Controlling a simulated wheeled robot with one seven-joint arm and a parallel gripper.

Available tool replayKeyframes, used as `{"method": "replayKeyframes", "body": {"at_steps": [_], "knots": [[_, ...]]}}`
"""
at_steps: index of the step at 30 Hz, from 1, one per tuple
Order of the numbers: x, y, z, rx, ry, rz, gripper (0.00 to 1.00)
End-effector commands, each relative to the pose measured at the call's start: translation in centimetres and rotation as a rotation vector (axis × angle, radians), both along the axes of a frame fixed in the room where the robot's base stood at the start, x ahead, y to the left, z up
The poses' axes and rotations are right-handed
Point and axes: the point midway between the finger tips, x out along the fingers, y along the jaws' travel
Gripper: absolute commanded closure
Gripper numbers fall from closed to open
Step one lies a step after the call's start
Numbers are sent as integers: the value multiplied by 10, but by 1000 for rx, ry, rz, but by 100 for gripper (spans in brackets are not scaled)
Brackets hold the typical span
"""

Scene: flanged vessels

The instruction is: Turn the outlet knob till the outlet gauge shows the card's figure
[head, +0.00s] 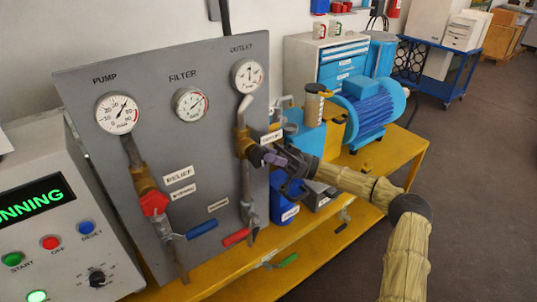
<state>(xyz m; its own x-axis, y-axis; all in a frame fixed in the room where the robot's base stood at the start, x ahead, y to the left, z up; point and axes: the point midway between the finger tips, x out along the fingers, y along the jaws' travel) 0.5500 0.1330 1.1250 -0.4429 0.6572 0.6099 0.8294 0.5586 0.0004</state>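The outlet gauge (247,76) is a round white dial under the word OUTLET at the panel's upper right. Its figures and needle are too small to read surely. Below it a brass valve body (243,143) carries a dark knob (256,156) facing right. My gripper (270,158) comes from the right, with its fingers at the knob. Whether they touch or close on it cannot be told, as the gripper partly hides it. A small white label (271,136) sits just above my gripper; its text is unreadable. No card with a legible figure shows.
The grey panel (215,150) also bears pump (117,114) and filter (190,104) gauges, a red relief knob (154,203), and blue (202,229) and red (236,237) levers. A blue motor (367,108) stands behind my arm. Open floor (470,200) lies at right.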

Motion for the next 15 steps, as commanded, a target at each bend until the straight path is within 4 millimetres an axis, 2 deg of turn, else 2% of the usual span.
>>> {"method": "replayKeyframes", "body": {"at_steps": [8,15], "knots": [[6,-9,-11,1,0,-1,70],[26,-37,-39,1,1,-4,70]]}}
